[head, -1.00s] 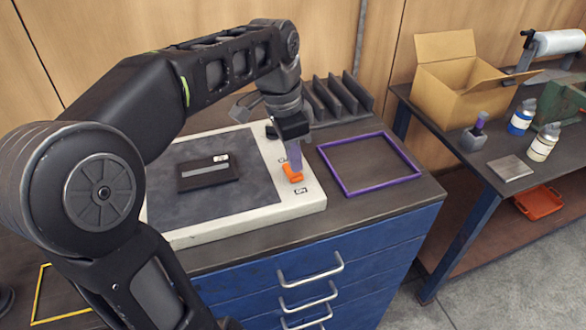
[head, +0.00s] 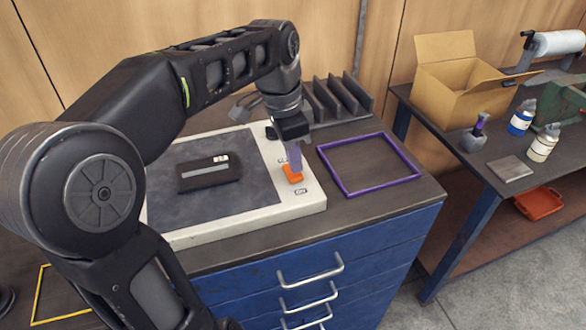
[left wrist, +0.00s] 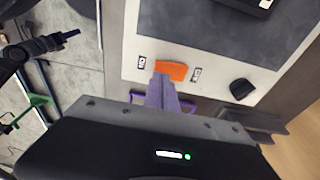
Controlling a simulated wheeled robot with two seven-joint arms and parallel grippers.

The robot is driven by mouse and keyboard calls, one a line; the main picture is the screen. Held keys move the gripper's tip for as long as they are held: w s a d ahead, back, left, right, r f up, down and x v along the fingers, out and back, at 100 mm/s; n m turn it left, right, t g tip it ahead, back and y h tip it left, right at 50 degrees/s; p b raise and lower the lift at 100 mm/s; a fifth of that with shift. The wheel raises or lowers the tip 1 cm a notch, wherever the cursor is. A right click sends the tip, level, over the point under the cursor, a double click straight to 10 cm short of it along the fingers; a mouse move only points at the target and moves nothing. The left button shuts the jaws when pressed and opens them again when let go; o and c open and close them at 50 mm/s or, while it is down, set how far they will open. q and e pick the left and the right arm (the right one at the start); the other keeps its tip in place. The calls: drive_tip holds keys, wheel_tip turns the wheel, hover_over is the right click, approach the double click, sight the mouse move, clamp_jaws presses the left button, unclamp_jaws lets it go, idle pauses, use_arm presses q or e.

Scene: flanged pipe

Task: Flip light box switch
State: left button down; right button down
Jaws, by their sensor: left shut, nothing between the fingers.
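The light box (head: 310,199) is a pale flat box with a dark grey panel on the cabinet top. Its orange switch (head: 292,175) is on the right border, between two small labels; it also shows in the left wrist view (left wrist: 171,70). My left gripper (head: 296,165) points down with its lilac fingers shut and empty. Its fingertips (left wrist: 163,82) are right at the switch and overlap its edge in both views; I cannot tell whether they touch it. The panel looks unlit. A dark arm-like part, perhaps my right gripper (left wrist: 70,36), shows at the left wrist view's left.
A black flat case (head: 208,173) lies on the panel. A black knob (left wrist: 243,89) is on the box's border. A purple frame (head: 420,173) lies to the right, with a dark slotted rack (head: 338,98) behind. A second table holds a cardboard box (head: 455,85) and bottles.

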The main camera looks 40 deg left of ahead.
use_arm(q)
drive_tip(key=shift+f+b, duration=0.7)
drive_tip(key=shift+f, duration=0.2)
idle(0.9)
drive_tip(key=shift+r, duration=0.1)
wheel_tip(320, 180, up, 7)
drive_tip(key=p, duration=0.6)
idle(0.7)
